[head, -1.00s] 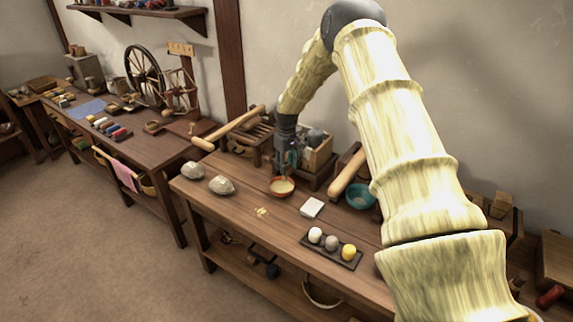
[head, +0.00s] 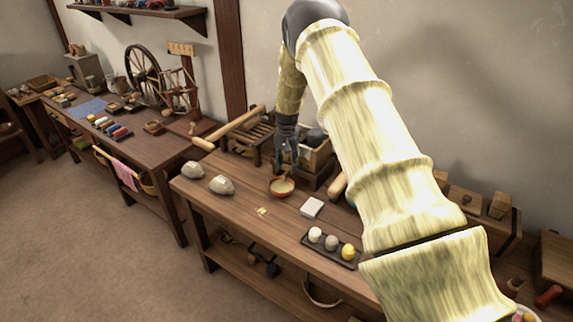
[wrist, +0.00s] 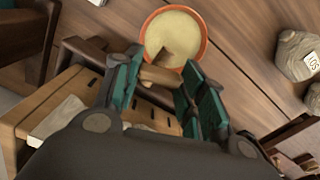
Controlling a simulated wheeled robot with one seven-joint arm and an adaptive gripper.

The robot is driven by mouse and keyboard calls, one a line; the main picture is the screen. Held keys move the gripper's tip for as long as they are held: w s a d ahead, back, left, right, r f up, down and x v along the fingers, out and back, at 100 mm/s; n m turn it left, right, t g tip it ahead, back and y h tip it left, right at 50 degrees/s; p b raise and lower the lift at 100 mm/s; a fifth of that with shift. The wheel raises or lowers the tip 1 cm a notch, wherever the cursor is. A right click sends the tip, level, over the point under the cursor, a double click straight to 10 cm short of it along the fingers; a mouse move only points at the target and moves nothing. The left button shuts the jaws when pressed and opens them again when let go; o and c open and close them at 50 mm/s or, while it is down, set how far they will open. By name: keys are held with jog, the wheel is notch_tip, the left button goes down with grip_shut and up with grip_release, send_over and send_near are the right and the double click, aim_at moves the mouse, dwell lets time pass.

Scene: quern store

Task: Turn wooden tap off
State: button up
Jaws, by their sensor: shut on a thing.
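The wooden tap (wrist: 158,76) is a small light-brown wooden piece between my fingers in the wrist view. Its darker end (wrist: 167,58) overlaps the bowl below. My gripper (wrist: 163,72) has teal-padded fingers on both sides of the tap and is shut on it. In the head view my gripper (head: 287,162) points down at the back of the near bench, just behind the orange bowl (head: 282,194). The bowl, also in the wrist view (wrist: 205,52), holds pale cream contents. The tap is mostly hidden by the fingers in the head view.
A wooden crate (head: 318,160) stands right behind my gripper. Two stone-like lumps (head: 221,185), a white block (head: 312,207) and a dark tray (head: 318,248) with three balls are on the bench (head: 245,215). A wooden roller (head: 235,129) lies left of my gripper.

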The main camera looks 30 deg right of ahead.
jog(key=m, duration=0.3)
jog(key=shift+w+d+r+m, duration=0.1)
jog(key=shift+m, duration=0.5)
jog(key=o, duration=1)
notch_tip(320, 180, up, 12)
dwell(0.7)
